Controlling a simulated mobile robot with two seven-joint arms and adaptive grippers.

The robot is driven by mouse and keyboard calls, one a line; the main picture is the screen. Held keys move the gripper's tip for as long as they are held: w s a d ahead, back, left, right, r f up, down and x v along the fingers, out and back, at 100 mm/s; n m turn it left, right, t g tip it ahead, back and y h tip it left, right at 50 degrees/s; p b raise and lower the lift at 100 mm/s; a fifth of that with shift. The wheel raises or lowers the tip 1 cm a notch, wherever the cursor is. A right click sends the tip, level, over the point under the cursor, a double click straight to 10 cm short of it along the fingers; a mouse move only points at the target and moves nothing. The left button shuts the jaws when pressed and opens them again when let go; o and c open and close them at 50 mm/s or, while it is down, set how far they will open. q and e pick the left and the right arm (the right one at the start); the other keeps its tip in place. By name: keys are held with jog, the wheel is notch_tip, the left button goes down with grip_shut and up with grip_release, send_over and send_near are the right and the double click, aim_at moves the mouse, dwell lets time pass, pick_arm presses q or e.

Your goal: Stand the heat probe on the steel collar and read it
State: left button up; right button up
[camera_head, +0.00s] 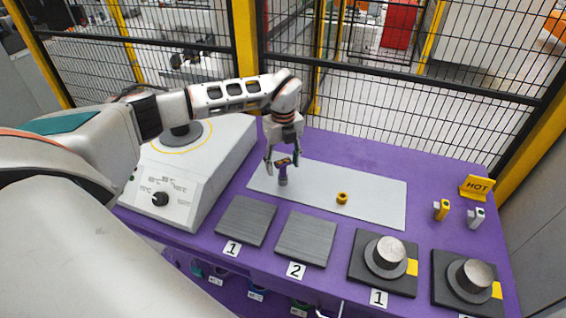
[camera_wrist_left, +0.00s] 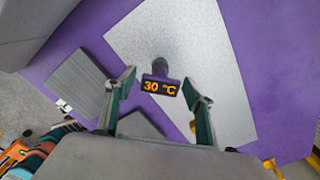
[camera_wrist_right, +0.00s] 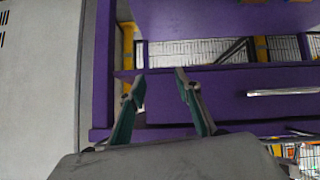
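The heat probe (camera_head: 283,177) stands upright on a pale grey mat (camera_head: 382,185). Its display (camera_wrist_left: 158,86) reads 30 °C in the left wrist view. My left gripper (camera_head: 284,161) points down over the probe. Its fingers (camera_wrist_left: 159,82) are open on either side of the display, with gaps between. A grey ring-like part (camera_head: 188,139) lies on the white heater (camera_head: 215,160), partly behind my left arm; I cannot tell whether it is the steel collar. A small brass-yellow ring (camera_head: 342,198) lies on the mat. My right gripper (camera_wrist_right: 160,82) is open and empty before the purple bench side.
Grey plates marked 1 (camera_head: 246,220) and 2 (camera_head: 306,238) lie in front of the mat. Two black bases with steel stubs (camera_head: 390,252) (camera_head: 474,275) stand front right. A yellow HOT sign (camera_head: 477,187) and two small blocks (camera_head: 441,209) (camera_head: 475,217) stand right. Mesh fencing borders the back.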

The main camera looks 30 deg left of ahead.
aim_at(283, 162)
jog(key=shift+a, duration=0.1)
pick_arm(q)
jog(key=shift+r, duration=0.55)
notch_tip(283, 162, up, 11)
jog(key=b, duration=0.1)
jog(key=shift+r, duration=0.15)
pick_arm(e)
jog(key=shift+w+a+r, duration=0.3)
jog(key=shift+w+a, duration=0.1)
jog(key=shift+a, duration=0.05)
